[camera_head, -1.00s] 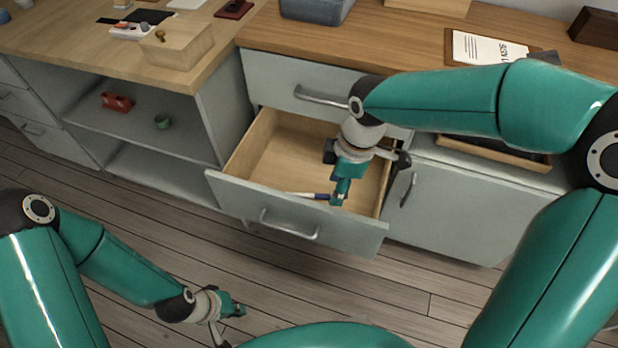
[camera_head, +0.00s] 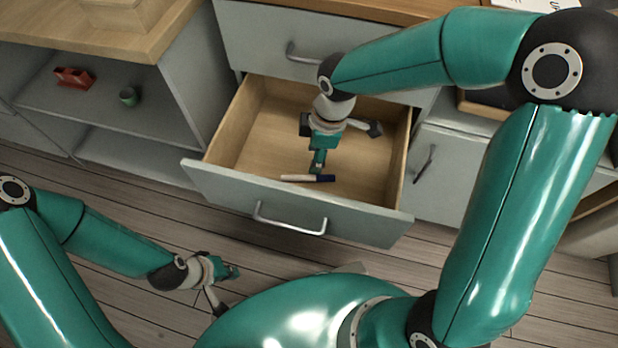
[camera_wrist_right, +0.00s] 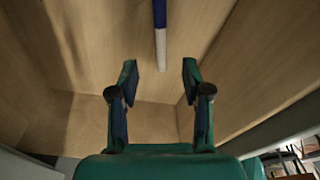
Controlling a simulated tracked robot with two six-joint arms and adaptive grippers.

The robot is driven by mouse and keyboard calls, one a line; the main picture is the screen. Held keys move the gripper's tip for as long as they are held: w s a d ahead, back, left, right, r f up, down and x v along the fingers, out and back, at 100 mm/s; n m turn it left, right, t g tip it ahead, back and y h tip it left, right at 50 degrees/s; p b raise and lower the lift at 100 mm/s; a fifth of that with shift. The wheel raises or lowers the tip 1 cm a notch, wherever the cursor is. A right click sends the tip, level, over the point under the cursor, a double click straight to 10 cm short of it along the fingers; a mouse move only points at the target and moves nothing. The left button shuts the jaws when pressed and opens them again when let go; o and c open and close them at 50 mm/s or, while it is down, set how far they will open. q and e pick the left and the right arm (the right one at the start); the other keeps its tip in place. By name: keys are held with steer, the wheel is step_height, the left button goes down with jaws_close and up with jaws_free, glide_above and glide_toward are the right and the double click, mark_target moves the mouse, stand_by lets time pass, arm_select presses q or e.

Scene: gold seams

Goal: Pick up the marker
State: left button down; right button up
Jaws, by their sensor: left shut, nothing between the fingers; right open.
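The marker (camera_head: 296,178), white with a blue end, lies on the floor of the open drawer (camera_head: 262,150), close to its front panel. It also shows in the right wrist view (camera_wrist_right: 160,45), beyond the fingertips and between their lines. My right gripper (camera_head: 318,168) is inside the drawer, pointing down, right over the marker in the head view. In the right wrist view my right gripper (camera_wrist_right: 160,75) is open with nothing between its fingers. My left gripper (camera_head: 232,272) is shut and empty, low over the floor at the left, away from the drawer.
The drawer's side walls and front panel (camera_head: 290,208) with its handle surround my right gripper. An open shelf at the left holds a red object (camera_head: 73,78) and a small green cup (camera_head: 128,96). A cabinet door (camera_head: 447,165) stands right of the drawer.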

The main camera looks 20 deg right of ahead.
mark_target(309, 177)
steer(key=f, duration=0.2)
steer(key=f+b, duration=0.1)
steer(key=shift+a+f, duration=0.25)
steer(key=shift+f, duration=0.15)
steer(key=f, duration=0.1)
steer(key=f+b, duration=0.1)
steer(key=f, duration=0.1)
steer(key=a+f+b, duration=0.1)
steer(key=f, duration=0.1)
steer(key=shift+w, duration=0.1)
steer(key=c, duration=0.9)
